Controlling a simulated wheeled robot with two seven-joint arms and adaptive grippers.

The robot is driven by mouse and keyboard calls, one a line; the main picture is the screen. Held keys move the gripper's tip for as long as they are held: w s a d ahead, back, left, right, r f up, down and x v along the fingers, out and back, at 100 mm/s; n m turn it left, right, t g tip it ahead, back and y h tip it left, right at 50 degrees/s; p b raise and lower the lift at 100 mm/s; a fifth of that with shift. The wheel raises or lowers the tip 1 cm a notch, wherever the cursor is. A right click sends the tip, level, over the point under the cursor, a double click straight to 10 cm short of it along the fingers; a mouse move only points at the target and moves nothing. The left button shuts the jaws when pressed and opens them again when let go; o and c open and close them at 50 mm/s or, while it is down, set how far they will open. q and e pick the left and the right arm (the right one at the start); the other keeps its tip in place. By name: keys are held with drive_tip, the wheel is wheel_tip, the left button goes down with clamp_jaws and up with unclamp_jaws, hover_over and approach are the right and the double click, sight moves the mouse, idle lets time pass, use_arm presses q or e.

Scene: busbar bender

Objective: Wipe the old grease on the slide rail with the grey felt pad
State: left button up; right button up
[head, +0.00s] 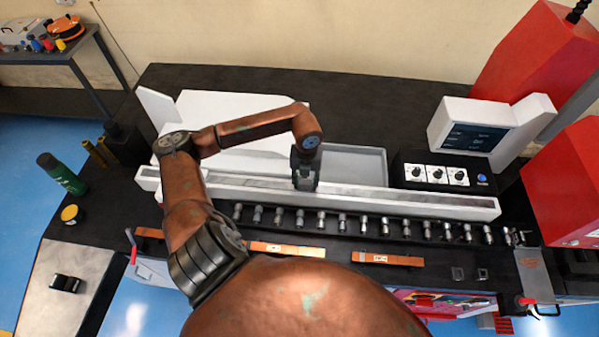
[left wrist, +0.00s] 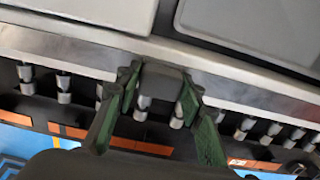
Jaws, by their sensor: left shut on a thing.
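The slide rail (head: 420,205) is a long, pale rail with a greyish strip along its top, running across the bench. It also crosses the left wrist view (left wrist: 60,48). Its strip looks streaky and uneven, but I cannot clearly tell grease from reflections. My left gripper (head: 304,184) is over the rail, left of its middle. In the left wrist view its fingers (left wrist: 160,92) are shut on a dark grey block, the felt pad (left wrist: 161,70). The pad is at the rail's strip; whether it touches is unclear. My right gripper is not in view.
A row of metal cylinders (head: 341,222) lies in front of the rail. A grey tray (head: 362,160) and a knob panel (head: 437,176) are behind it. Copper bars (head: 388,259) lie nearer. A green bottle (head: 62,175) and yellow tin (head: 71,214) stand at left.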

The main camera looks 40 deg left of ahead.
use_arm(q)
drive_tip(key=shift+s+a+r, duration=0.2)
drive_tip(key=shift+a, duration=0.05)
wheel_tip(320, 180, up, 3)
drive_tip(key=shift+f+p, duration=0.2)
drive_tip(key=shift+p, duration=0.45)
drive_tip(key=shift+w+d+r+p, duration=0.1)
drive_tip(key=shift+r+p, duration=0.1)
drive_tip(key=shift+r, duration=0.15)
drive_tip(key=shift+w+r+p, duration=0.1)
drive_tip(key=shift+r+p, duration=0.05)
drive_tip(key=shift+r, duration=0.2)
drive_tip(key=shift+s+r+p, duration=0.1)
drive_tip(key=shift+r+p, duration=0.7)
drive_tip(key=shift+r, duration=1.1)
